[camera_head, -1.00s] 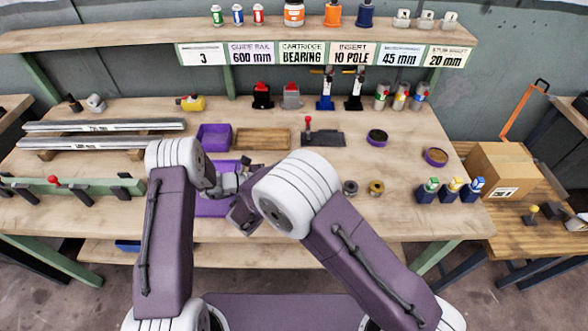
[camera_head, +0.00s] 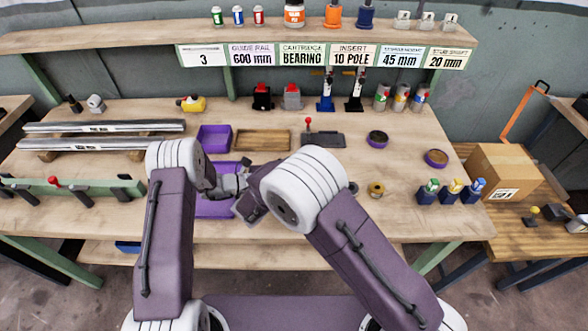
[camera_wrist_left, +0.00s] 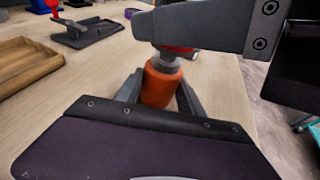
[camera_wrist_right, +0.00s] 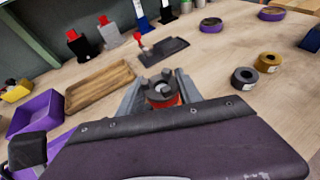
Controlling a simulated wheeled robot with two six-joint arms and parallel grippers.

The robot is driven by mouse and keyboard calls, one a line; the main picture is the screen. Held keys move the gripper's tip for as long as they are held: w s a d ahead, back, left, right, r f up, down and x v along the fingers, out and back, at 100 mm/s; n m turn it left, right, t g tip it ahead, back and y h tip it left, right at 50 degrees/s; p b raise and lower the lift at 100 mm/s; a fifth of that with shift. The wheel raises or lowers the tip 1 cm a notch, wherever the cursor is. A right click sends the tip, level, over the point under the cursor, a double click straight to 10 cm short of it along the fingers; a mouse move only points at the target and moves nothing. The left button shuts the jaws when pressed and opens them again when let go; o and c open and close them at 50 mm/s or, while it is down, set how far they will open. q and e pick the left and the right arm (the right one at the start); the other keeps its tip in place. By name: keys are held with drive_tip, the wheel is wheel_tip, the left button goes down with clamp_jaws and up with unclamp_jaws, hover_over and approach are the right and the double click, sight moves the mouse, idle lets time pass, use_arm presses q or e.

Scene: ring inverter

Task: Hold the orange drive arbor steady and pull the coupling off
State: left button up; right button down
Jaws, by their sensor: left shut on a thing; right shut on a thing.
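The orange drive arbor (camera_wrist_left: 161,84) stands between the fingers of my left gripper (camera_wrist_left: 158,90), which is shut on it. A grey hub with a red part, the coupling (camera_wrist_left: 168,58), shows just above the arbor in the left wrist view. In the right wrist view the coupling (camera_wrist_right: 160,83) has dark grey jaws on top and red below. My right gripper (camera_wrist_right: 160,90) is shut on it. The right gripper's finger hides part of the coupling, so I cannot tell how far it sits on the arbor. In the head view my arms hide most of both parts.
A purple tray (camera_head: 214,138) and a wooden tray (camera_head: 262,141) lie behind the grippers. A black plate with a red-knobbed lever (camera_head: 322,139) is further right. A brass ring (camera_head: 376,189) and a dark ring (camera_wrist_right: 244,76) lie on the open bench at right.

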wheel_tip(320, 180, up, 8)
drive_tip(key=shift+r, duration=0.25)
use_arm(q)
drive_tip(key=o, duration=1.1)
drive_tip(key=shift+c, duration=0.2)
drive_tip(key=v, duration=1.2)
